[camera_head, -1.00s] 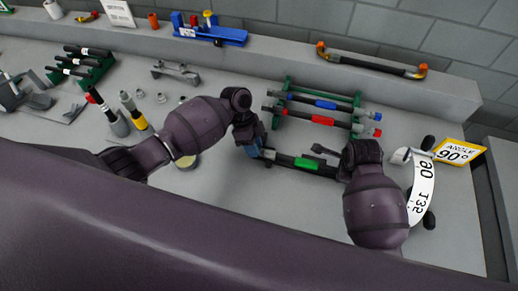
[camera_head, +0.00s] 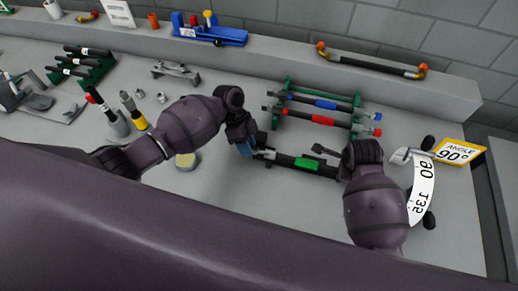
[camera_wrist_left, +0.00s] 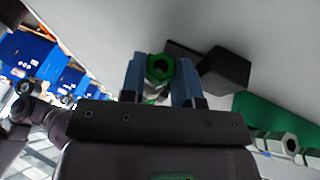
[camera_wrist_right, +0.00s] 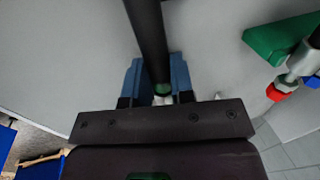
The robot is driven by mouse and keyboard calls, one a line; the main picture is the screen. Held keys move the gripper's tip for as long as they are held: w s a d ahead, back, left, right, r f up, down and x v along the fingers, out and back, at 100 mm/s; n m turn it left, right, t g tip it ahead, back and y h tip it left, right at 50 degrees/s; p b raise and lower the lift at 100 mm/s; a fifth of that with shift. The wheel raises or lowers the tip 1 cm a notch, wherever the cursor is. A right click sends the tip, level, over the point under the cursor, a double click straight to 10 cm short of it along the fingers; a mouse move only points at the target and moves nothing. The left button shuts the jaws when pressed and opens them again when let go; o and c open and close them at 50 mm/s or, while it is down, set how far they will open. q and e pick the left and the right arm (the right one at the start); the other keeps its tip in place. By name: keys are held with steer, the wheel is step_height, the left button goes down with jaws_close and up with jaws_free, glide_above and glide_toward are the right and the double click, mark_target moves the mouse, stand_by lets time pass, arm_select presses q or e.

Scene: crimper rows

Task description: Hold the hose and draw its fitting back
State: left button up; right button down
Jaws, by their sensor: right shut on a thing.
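The hose (camera_head: 289,160), black with a green band (camera_head: 308,163), lies level across the open table. My right gripper (camera_head: 337,172) is shut on its right part; the right wrist view shows the hose (camera_wrist_right: 150,38) between the blue fingers (camera_wrist_right: 160,80). My left gripper (camera_head: 245,149) is just off the hose's left end (camera_head: 262,155), where pale metal shows. In the left wrist view a green hexagonal fitting (camera_wrist_left: 159,67) sits between the left fingers (camera_wrist_left: 159,78), seen end-on. I cannot tell whether they press on it.
A green rack (camera_head: 287,92) with blue-banded and red-banded hoses stands just behind. A round pale-topped piece (camera_head: 186,161) and upright tools (camera_head: 132,110) stand at the left. A raised ledge (camera_head: 270,65) runs behind.

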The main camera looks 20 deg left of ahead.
arm_select(q)
steer(key=o, duration=0.5)
steer(key=shift+c, duration=0.2)
arm_select(e)
steer(key=shift+d, duration=0.1)
arm_select(q)
steer(key=v, duration=1.2)
arm_select(e)
steer(key=c, duration=0.9)
jaws_free()
steer(key=shift+r, duration=0.1)
